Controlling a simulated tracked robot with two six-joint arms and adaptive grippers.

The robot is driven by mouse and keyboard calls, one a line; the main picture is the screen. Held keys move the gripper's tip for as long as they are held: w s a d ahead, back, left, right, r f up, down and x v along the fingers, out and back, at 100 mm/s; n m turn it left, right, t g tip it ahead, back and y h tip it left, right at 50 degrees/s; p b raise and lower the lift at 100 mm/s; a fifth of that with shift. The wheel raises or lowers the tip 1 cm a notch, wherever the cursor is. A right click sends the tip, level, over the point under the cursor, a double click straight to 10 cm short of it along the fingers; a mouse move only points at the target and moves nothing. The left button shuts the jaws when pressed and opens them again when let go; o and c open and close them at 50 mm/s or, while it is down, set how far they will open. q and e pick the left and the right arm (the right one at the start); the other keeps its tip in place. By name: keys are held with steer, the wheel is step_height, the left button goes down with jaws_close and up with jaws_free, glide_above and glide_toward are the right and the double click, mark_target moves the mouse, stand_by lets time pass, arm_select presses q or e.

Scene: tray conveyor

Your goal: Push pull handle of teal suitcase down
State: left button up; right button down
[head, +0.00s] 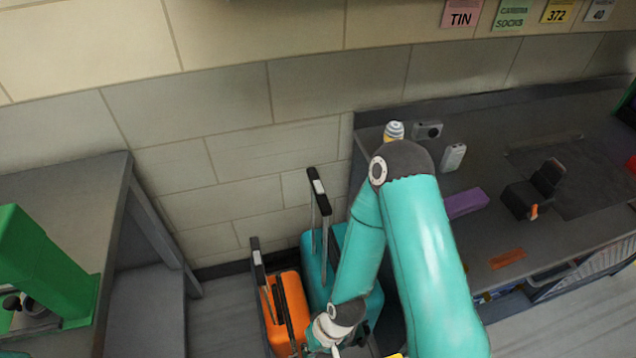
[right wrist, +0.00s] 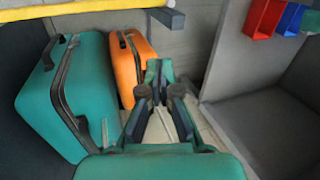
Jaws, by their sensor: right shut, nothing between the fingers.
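The teal suitcase (head: 313,258) stands on the floor beside the dark counter, partly hidden behind my right arm. Its pull handle (head: 318,188) is extended upward, with a black grip on top. In the right wrist view the teal suitcase (right wrist: 70,95) is at the left, with a dark seam and carry handle. My right gripper (right wrist: 159,68) is shut and empty, apart from the teal suitcase and to its right in that view. My left gripper is not in view.
An orange suitcase (head: 284,312) with its own raised handle (head: 257,258) stands just left of the teal one. The counter (head: 500,240) at right holds several small items. A dark table (head: 65,190) is at left. Red (right wrist: 263,18) and blue (right wrist: 291,18) bins show in the wrist view.

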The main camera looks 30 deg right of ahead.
steer(key=shift+w, duration=0.15)
steer(key=n+g+h+p, duration=0.1)
steer(key=n+h+p, duration=0.4)
steer(key=n+p, duration=0.85)
glide_toward(318, 185)
steer(key=n+b, duration=0.3)
steer(key=shift+n, duration=0.35)
steer(key=f+b, duration=0.6)
steer(key=f, duration=0.1)
steer(key=shift+d+b, duration=0.3)
